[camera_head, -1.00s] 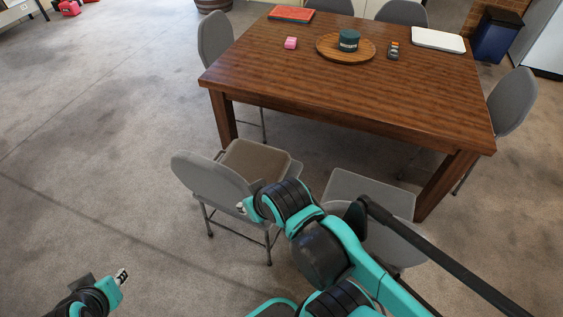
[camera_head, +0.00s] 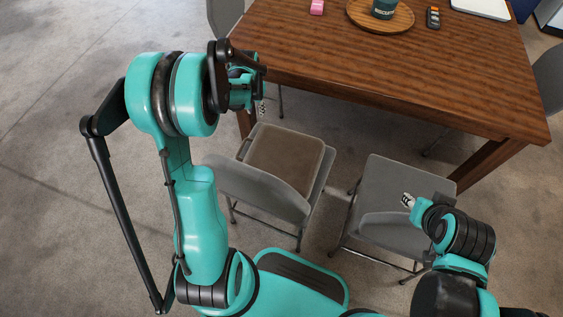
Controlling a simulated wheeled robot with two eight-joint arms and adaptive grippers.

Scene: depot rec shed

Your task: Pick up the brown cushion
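The brown cushion (camera_head: 285,160) is a flat, square pad lying on the seat of the grey folding chair (camera_head: 262,192) left of centre. The chair's backrest hides part of its near edge. My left gripper (camera_head: 261,88) is up and beyond the cushion, near the table's left corner. Its fingers look apart with nothing between them, and it does not appear to touch the cushion. My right gripper (camera_head: 407,200) is over the other chair, to the right of the cushion. Only a small part of its fingers shows, and I see nothing held.
A wooden table (camera_head: 390,75) stands just beyond the chairs, holding a round wooden tray (camera_head: 357,20), a dark canister (camera_head: 384,8), a pink item (camera_head: 317,7) and a remote-like object (camera_head: 433,17). A second grey chair (camera_head: 385,185) stands right of the cushion's chair.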

